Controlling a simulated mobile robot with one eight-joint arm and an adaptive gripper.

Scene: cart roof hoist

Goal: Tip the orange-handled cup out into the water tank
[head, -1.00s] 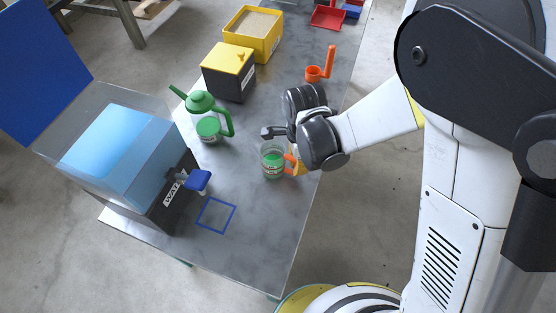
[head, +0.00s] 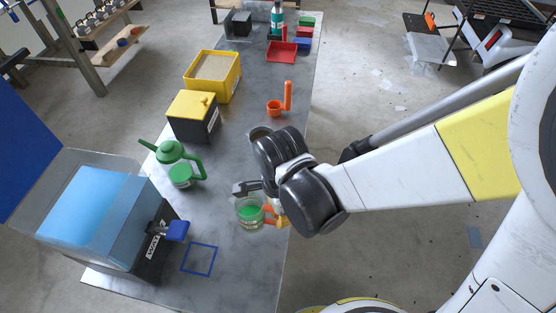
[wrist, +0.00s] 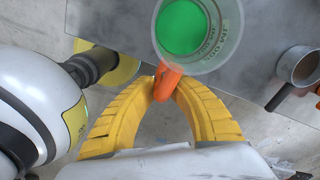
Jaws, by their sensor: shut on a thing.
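The orange-handled cup (head: 250,213) is clear with green liquid inside, and stands upright as far as I can see. My gripper (wrist: 168,84) has its yellow fingers shut on the cup's orange handle (wrist: 166,80). In the wrist view the green liquid (wrist: 181,27) shows inside the clear cup. I cannot tell whether the cup touches the table. The water tank (head: 95,215) is a clear box of blue water with an open top and a blue tap (head: 177,231), at the left end of the table, left of the cup.
Behind are a black-and-yellow box (head: 193,124), a yellow bin (head: 208,92) and an orange scoop (head: 277,106). A blue square outline (head: 199,259) marks bare grey table (head: 235,275) in front.

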